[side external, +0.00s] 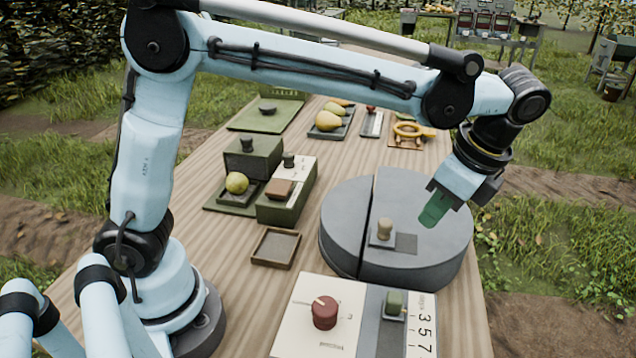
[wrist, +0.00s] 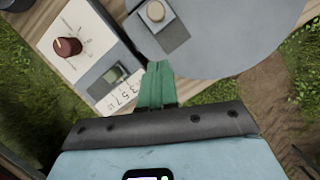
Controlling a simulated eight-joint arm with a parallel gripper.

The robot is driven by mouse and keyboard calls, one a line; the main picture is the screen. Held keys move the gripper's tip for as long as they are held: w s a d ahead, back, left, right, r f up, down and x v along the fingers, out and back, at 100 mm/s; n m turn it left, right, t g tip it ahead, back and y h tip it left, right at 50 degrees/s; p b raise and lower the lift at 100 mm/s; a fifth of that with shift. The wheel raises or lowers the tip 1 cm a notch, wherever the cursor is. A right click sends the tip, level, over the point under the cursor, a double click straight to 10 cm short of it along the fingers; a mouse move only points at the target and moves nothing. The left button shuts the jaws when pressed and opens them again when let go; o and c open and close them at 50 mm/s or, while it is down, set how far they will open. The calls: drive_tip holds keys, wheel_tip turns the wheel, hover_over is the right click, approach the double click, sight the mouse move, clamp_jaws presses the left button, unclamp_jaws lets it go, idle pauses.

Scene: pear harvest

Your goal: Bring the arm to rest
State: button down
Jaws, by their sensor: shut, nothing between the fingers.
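My gripper (side external: 433,212) has green fingers closed together with nothing between them. In the side external view it hangs tilted above the right part of a round grey turntable-like disc (side external: 345,225), to the right of a small beige knob (side external: 385,229). In the wrist view the green fingers (wrist: 157,82) point toward the disc (wrist: 235,45), with the beige knob (wrist: 155,11) just beyond them. The fingers appear apart from the disc, though the exact height is hard to tell.
A panel with a red dial (side external: 324,312), a green switch (side external: 394,304) and printed numbers lies in front of the disc. A shallow brown tray (side external: 275,248), a green box (side external: 253,160) and a yellow-green pear (side external: 236,182) stand to the left. More pears (side external: 327,121) lie farther back.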

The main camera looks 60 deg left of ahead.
drive_tip(key=v, duration=0.5)
drive_tip(key=s+a+f+n+t+h, duration=0.1)
drive_tip(key=s+a+f+n+t, duration=0.2)
drive_tip(key=a+n, duration=0.4)
drive_tip(key=s+a+f+n+t+h, duration=0.2)
drive_tip(key=s+a+f+n+t, duration=0.2)
drive_tip(key=a, duration=0.5)
drive_tip(key=shift+s+n+t, duration=0.6)
drive_tip(key=shift+s+n, duration=0.5)
drive_tip(key=shift+n, duration=0.7)
drive_tip(key=shift+f, duration=0.15)
